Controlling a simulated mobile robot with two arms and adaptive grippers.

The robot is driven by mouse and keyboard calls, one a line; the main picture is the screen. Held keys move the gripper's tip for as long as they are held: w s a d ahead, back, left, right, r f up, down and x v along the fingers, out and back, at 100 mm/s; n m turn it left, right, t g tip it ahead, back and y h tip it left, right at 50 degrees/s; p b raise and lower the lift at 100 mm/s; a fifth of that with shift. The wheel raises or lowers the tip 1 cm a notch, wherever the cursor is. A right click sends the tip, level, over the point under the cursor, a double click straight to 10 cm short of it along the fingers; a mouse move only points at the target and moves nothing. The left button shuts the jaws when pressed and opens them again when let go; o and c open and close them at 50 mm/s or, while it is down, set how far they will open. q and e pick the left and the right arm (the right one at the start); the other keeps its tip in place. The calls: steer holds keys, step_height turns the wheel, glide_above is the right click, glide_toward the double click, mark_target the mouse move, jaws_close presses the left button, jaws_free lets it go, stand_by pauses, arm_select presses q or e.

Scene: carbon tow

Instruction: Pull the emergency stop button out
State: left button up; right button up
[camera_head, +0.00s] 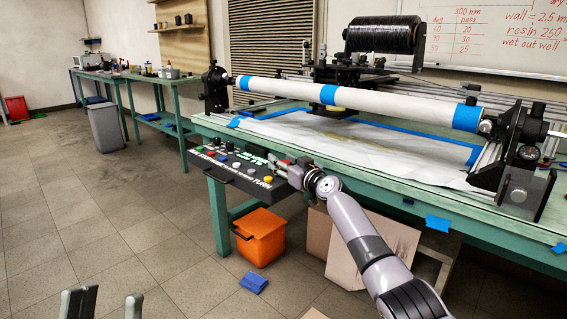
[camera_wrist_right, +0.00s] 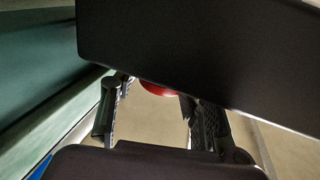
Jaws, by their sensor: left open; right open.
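The black control panel (camera_head: 228,171) hangs on the front of the green bench, with coloured buttons and white lettering on it. My right gripper (camera_head: 285,169) is at the panel's right end. In the right wrist view its fingers (camera_wrist_right: 156,92) are apart, on either side of a round red part (camera_wrist_right: 158,90), apparently the emergency stop button. A large black box face hides most of this red part; I cannot tell whether the fingers touch it. My left gripper (camera_head: 114,304) is open and empty at the bottom left of the head view, far from the panel.
A white tube (camera_head: 345,98) with blue tape spans the winding machine on the bench (camera_head: 400,185), below a black spool (camera_head: 383,35). An orange bin (camera_head: 260,238) and cardboard (camera_head: 345,250) stand under the bench. A grey bin (camera_head: 106,127) stands further left.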

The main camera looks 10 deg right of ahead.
steer(key=shift+p+v, duration=0.75)
steer(key=shift+p, duration=0.4)
arm_select(q)
steer(key=w+f+g+y+p, duration=0.1)
steer(key=w+f+g+y, duration=0.15)
steer(key=f+g, duration=0.45)
steer(key=w+f+g+y+p, duration=0.15)
steer(key=w+f+g, duration=0.25)
steer(key=f, duration=0.5)
arm_select(e)
steer(key=shift+s+d, duration=0.25)
steer(key=shift+s, duration=0.45)
steer(key=shift+s+d, duration=0.15)
steer(key=shift+s, duration=0.15)
steer(key=shift+p+v, duration=0.9)
steer(key=shift+p, duration=0.1)
arm_select(q)
steer(key=s+a+f+g+y, duration=0.2)
steer(key=s+a+f+g, duration=0.2)
steer(key=f, duration=0.6)
steer(key=shift+s+f+n+g, duration=0.4)
steer(key=shift+s+g, duration=1)
steer(key=shift+g, duration=0.3)
arm_select(e)
steer(key=shift+s, duration=0.15)
arm_select(q)
steer(key=shift+d, duration=0.1)
